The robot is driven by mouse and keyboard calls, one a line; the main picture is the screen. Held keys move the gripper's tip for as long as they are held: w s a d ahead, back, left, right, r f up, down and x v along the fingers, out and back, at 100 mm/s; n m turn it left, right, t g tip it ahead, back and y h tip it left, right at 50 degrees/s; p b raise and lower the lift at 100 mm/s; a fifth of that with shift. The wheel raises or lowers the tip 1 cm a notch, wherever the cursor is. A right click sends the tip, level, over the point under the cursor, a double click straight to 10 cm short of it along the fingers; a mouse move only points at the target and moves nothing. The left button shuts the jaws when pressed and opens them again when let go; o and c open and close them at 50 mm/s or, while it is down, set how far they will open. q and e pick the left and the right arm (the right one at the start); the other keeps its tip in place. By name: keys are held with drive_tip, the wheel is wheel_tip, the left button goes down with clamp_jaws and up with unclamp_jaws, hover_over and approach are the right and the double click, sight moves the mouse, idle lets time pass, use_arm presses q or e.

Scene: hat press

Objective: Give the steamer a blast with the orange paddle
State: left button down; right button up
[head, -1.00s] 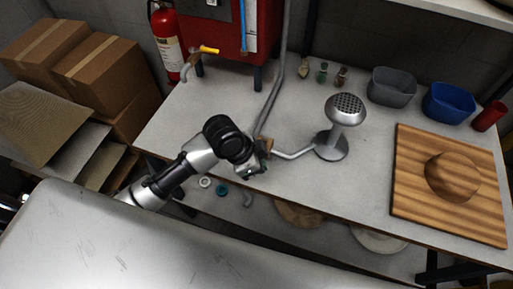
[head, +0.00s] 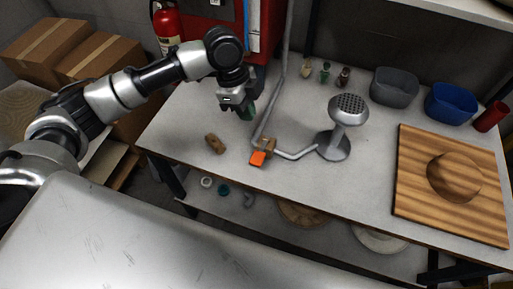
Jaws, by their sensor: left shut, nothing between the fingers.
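The orange paddle (head: 257,158) sits at the near end of the steamer's pipe, close to the table's front edge. The steamer (head: 347,110) has a perforated silver head on a round base (head: 334,146), joined to the paddle by a bent metal pipe (head: 292,155). No steam shows at the head. My left gripper (head: 247,116) points down over the table, behind and left of the paddle and clear of it. It is shut and empty, with the fingertips small and dark in the picture. My right gripper is out of view.
A small brown block (head: 215,144) lies left of the paddle. The red boiler (head: 270,30) stands behind my arm. A wooden board with a hat form (head: 453,177) is at the right. A grey bin (head: 394,88) and a blue bin (head: 450,104) stand at the back.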

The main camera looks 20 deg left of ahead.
sight(256, 158)
use_arm(q)
drive_tip(key=p+x, duration=0.1)
drive_tip(key=x, duration=0.3)
drive_tip(key=p+x, duration=0.1)
drive_tip(key=x, duration=0.4)
drive_tip(key=a+p+x, duration=0.1)
drive_tip(key=x, duration=0.4)
drive_tip(key=shift+s+a+f, duration=0.1)
drive_tip(key=shift+s+a, duration=0.05)
drive_tip(key=shift+s+f+t+p, duration=0.2)
drive_tip(key=shift+s+f+t, duration=0.15)
drive_tip(key=shift+f+t, duration=0.25)
drive_tip(key=shift+s+f+t+p, duration=0.15)
drive_tip(key=shift+s+f+t, duration=0.15)
drive_tip(key=shift+f+t, duration=0.3)
drive_tip(key=shift+w+r, duration=0.1)
drive_tip(key=shift+r, duration=0.05)
idle(0.7)
idle(1.7)
